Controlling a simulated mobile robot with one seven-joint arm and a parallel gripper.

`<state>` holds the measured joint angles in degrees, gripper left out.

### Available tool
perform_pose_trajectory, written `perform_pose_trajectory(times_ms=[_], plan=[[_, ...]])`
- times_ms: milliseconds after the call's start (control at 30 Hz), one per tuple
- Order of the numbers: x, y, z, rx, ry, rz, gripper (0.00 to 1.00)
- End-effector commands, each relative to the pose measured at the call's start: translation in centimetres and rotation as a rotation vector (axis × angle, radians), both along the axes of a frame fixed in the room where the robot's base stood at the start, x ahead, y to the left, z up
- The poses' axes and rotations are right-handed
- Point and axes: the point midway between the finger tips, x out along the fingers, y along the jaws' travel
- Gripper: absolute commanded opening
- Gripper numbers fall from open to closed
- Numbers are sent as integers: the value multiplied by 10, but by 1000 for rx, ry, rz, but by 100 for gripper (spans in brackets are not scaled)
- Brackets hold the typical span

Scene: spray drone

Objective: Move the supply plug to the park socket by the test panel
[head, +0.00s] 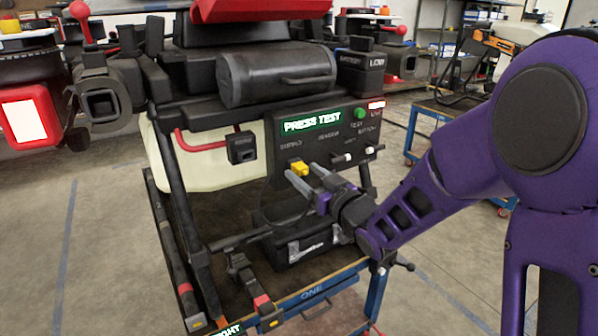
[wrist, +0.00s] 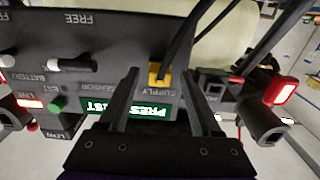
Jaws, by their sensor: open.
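The supply plug is yellow (head: 299,168) and sits at the test panel (head: 278,130), below the SUPPLY label. In the wrist view the yellow plug (wrist: 156,76) has a dark cable leading up from it. My gripper (head: 301,170) is open, with its fingertips on either side of the plug; the wrist view shows a gap between each finger (wrist: 160,74) and the plug. A black square socket box (head: 242,147), which looks like the park socket, is left of the panel. It also shows in the wrist view (wrist: 212,90), right of the fingers, and looks empty.
A pale tank (head: 200,165) and a red tube are behind the socket box. A black case (head: 303,245) stands on the cart below.

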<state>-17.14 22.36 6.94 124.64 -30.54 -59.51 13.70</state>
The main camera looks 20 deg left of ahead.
Motion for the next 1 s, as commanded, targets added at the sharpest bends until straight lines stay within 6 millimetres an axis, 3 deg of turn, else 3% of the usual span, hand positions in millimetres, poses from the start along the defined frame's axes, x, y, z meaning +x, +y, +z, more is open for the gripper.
perform_pose_trajectory(times_ms=[1000], plan=[[6,7,-1,1,1,-1,65]])
